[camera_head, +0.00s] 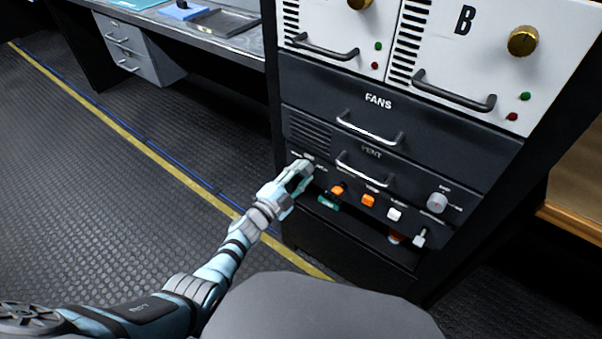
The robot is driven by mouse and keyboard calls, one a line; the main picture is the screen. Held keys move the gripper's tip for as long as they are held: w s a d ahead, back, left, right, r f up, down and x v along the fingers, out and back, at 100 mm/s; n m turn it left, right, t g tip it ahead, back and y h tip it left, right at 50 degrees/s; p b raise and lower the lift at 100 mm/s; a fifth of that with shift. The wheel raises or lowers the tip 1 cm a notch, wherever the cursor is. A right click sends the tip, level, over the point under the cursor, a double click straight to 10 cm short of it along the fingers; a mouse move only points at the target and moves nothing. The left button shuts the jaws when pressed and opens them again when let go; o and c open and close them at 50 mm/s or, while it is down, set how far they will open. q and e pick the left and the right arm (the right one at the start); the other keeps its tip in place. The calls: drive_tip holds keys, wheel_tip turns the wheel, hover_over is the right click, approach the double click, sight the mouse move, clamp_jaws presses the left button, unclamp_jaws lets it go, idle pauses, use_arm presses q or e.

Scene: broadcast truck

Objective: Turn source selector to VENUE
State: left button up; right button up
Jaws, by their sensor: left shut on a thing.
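My left gripper (301,172) reaches in from the left to the left end of the dark control panel (410,222) low on the rack. It is shut on the source selector, a small light knob (309,156) mostly hidden by the fingers. The small labels around it are too small to read, so its setting cannot be told. My right gripper is not in view.
Along the same panel are orange buttons (369,200), a white button (394,214), a grey round knob (437,202) and a light switch (419,238). Handled FANS (440,150) and VENT drawers sit above. A desk (225,38) stands at back left; the floor at left is clear.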

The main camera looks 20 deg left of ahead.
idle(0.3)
use_arm(q)
drive_tip(key=o, duration=1.1)
drive_tip(key=shift+o, duration=0.2)
drive_tip(key=v, duration=1.2)
drive_tip(key=shift+f, duration=0.1)
